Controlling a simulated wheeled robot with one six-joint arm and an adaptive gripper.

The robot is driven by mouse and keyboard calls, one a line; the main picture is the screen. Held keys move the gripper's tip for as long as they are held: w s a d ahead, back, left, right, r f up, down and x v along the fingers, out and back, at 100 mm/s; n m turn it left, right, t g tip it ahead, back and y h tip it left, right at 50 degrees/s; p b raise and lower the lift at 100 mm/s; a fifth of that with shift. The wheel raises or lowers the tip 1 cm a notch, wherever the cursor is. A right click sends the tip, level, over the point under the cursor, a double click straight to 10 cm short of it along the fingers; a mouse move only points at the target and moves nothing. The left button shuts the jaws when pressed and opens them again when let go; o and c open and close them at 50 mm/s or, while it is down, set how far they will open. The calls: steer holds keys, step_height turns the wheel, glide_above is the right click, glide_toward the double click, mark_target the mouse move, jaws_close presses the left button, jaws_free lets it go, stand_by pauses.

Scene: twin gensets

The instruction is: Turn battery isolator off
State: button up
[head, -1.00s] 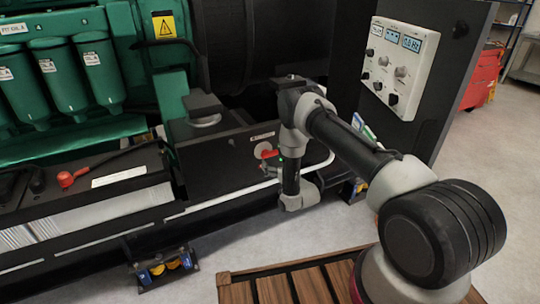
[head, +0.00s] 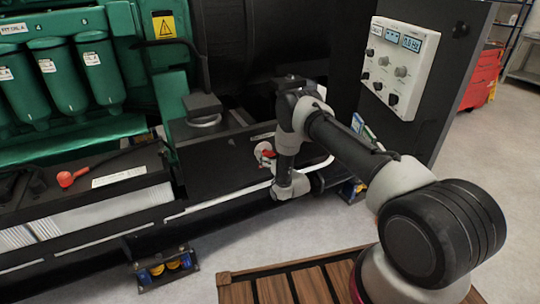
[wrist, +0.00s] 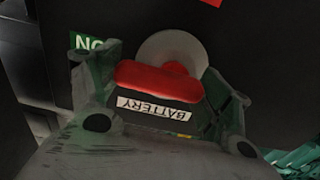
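The battery isolator is a red handle (head: 265,150) on a pale round disc on the dark front panel of the genset base, left of my wrist in the head view. In the wrist view the red handle (wrist: 160,80) lies across the picture, with the pale disc (wrist: 172,50) behind it. A label reading BATTERY (wrist: 155,107) appears upside down beside it. My gripper (wrist: 165,90) has its fingers spread, one at each end of the handle. Whether either fingertip touches it is unclear. In the head view my fingers are mostly hidden by my wrist.
A control panel with displays (head: 401,65) stands at the right on a dark cabinet. Green filter canisters (head: 98,72) and a red-capped cable terminal (head: 66,179) are at the left. A wooden slatted platform (head: 272,290) lies in front.

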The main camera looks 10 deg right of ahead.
steer(key=shift+m, duration=0.4)
steer(key=m, duration=0.3)
steer(key=shift+f+m, duration=0.3)
steer(key=shift+m, duration=0.1)
steer(key=m, duration=0.4)
steer(key=shift+a+f+m, duration=0.15)
steer(key=shift+f+m, duration=0.1)
steer(key=shift+m, duration=0.05)
steer(key=m, duration=0.4)
steer(key=shift+s+a+f, duration=0.1)
steer(key=shift+a+f, duration=0.05)
steer(key=shift+f, duration=0.05)
steer(key=m, duration=0.4)
steer(key=shift+a+m, duration=0.25)
steer(key=shift+m, duration=0.05)
steer(key=shift+f, duration=0.1)
steer(key=o, duration=1)
